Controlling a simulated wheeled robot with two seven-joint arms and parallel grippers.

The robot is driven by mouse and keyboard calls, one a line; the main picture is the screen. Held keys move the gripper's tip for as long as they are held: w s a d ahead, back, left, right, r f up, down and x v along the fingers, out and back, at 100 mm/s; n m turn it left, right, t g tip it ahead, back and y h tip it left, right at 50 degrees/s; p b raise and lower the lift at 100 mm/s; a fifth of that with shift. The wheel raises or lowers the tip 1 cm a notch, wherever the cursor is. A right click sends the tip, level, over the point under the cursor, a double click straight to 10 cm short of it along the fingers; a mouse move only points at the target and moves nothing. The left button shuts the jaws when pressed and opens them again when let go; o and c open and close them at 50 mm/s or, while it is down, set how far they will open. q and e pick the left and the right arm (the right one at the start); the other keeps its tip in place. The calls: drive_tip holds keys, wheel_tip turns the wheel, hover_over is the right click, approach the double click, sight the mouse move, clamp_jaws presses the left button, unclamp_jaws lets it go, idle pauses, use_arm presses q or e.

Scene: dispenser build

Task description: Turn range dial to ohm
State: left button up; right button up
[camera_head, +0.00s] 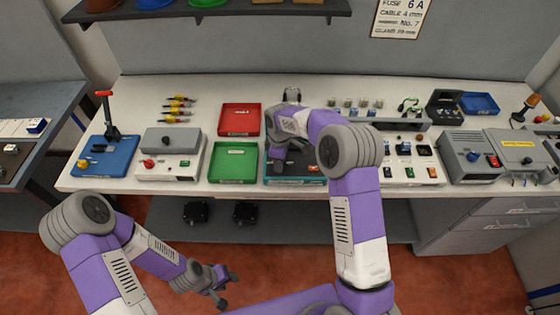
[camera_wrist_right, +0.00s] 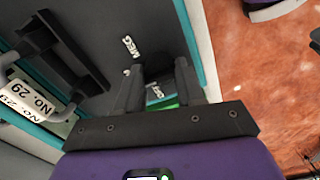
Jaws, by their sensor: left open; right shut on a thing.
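A dark panel with a teal edge lies on the bench and shows in the head view (camera_head: 318,179), partly hidden by my right arm. In the right wrist view its grey face (camera_wrist_right: 100,30) carries small white labels, one reading like "MEG". My right gripper (camera_head: 278,160) reaches down onto the panel. In the wrist view its fingers (camera_wrist_right: 158,85) are shut on a dark knob, the range dial (camera_wrist_right: 158,66), which is mostly hidden between them. The dial's pointing direction cannot be told. My left gripper (camera_head: 222,287) is open and empty in front of the bench, over the floor.
A red tray (camera_head: 240,120) and a green tray (camera_head: 234,162) stand left of the panel. A grey boxed unit (camera_head: 170,140) and a blue lever press (camera_head: 108,155) are further left. Switch modules (camera_head: 405,160) stand to the right.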

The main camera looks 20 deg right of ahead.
idle(0.5)
drive_tip(key=o, duration=1)
wheel_tip(320, 180, up, 8)
drive_tip(key=shift+f+p, duration=0.2)
drive_tip(key=shift+p, duration=0.1)
